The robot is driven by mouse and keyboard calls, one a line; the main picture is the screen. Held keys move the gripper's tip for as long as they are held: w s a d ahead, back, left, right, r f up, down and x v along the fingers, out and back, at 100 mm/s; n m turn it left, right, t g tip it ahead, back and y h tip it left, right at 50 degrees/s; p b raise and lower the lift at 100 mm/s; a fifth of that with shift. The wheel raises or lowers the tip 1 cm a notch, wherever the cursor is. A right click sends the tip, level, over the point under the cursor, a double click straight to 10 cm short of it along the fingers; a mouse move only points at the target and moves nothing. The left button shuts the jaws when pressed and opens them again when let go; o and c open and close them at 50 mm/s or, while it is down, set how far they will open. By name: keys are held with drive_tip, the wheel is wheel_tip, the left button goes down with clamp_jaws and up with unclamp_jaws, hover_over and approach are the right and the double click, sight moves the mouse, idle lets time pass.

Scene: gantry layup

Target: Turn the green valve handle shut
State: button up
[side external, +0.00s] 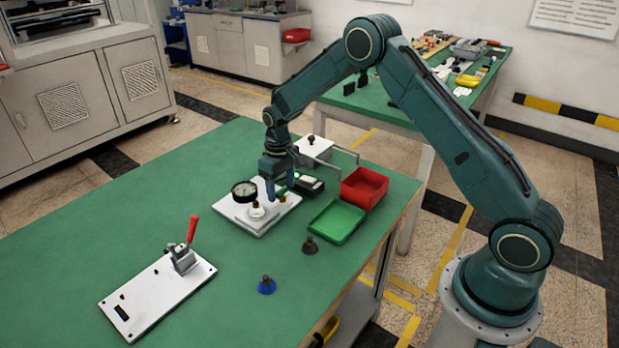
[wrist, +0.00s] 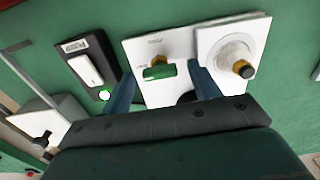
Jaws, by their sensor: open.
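The green valve handle (wrist: 158,72) is a short green bar on a white plate (wrist: 150,45) in the wrist view. It lies between the two fingers of my gripper (wrist: 161,69), with space on both sides. My gripper is open and holds nothing. In the side external view, my gripper (side external: 280,190) points down over the white plate (side external: 256,226), just right of the dial gauge. A small green part of the handle (side external: 282,199) shows there beside the fingers; the rest is mostly hidden.
A dial gauge (side external: 244,191) and a white round fitting with a brass stem (wrist: 225,55) are close to the handle. A black switch box (wrist: 93,62) is nearby. A red bin (side external: 364,188) and green tray (side external: 336,222) stand right. A red-handled clamp (side external: 192,229) is front left.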

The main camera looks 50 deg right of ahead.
sight(281, 189)
wheel_tip(281, 189, up, 14)
idle(0.8)
drive_tip(key=shift+f, duration=0.1)
